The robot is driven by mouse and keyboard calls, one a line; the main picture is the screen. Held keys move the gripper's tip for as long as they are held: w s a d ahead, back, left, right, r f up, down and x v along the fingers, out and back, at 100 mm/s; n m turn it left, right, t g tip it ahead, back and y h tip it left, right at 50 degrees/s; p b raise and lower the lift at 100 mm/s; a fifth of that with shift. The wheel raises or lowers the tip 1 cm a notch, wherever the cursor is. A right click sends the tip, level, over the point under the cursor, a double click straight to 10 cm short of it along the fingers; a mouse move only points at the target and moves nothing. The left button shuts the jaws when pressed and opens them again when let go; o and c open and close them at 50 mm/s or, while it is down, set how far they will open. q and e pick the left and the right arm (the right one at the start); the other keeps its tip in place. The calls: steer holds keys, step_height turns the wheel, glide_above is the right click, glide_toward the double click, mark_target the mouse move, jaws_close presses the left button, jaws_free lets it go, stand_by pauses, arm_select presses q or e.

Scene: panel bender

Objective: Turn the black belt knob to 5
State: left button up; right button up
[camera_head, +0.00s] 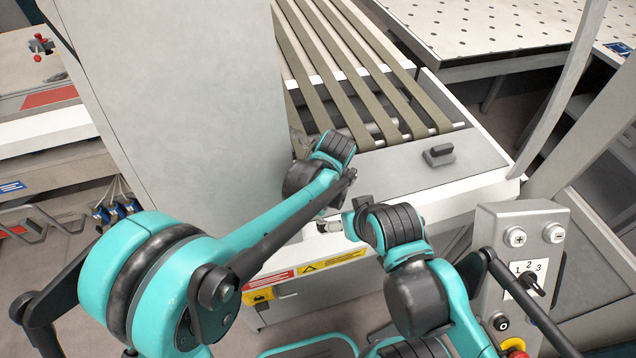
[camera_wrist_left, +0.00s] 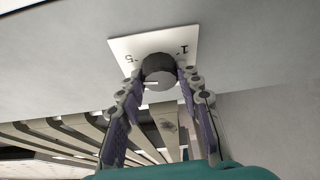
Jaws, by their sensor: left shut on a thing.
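The black knob (camera_wrist_left: 160,72) sits on a white scale plate (camera_wrist_left: 118,45) on a grey panel in the left wrist view. The figures look upside down: 5 is on the left, 1 on the right. The other figures are hidden. A pale pointer line on the knob's face points to the picture's left, towards the 5 side. My left gripper (camera_wrist_left: 160,92) is shut on the knob, a finger on each side. In the head view my left gripper (camera_head: 300,142) is partly hidden by its wrist at the cabinet's side; the knob is hidden. My right gripper (camera_head: 326,226) is mostly hidden.
The tall grey cabinet (camera_head: 190,90) stands left of the belts (camera_head: 345,70). A black handle (camera_head: 439,154) lies on the grey table end. A control box (camera_head: 520,222) with a 1-2-3 selector (camera_head: 530,280) stands at the right, close to my right arm.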

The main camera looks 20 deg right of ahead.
arm_select(q)
steer(key=shift+m, duration=0.5)
steer(key=o, duration=1.2)
steer(key=shift+c, duration=0.2)
steer(key=v, duration=1.2)
steer(key=shift+a, duration=0.15)
